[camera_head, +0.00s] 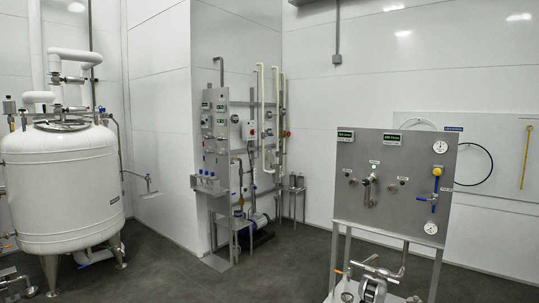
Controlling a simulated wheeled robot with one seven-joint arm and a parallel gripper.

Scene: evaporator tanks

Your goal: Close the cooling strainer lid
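I cannot clearly pick out the cooling strainer or its lid at this distance. A steel panel stand (388,185) stands at the right with gauges, small knobs and a blue-handled valve (434,190). Low at its foot is a group of metal pipes and round metal fittings (373,288), cut off by the bottom edge. I cannot tell whether one of these is the strainer, or whether a lid there is open. My gripper is not in view.
A large white tank (62,185) on legs stands at the left. A steel rack (222,135) with pipes and a pump (257,219) stands in the back corner. The dark floor (190,280) is clear between the tank and the panel stand. A white board (490,150) hangs on the right wall.

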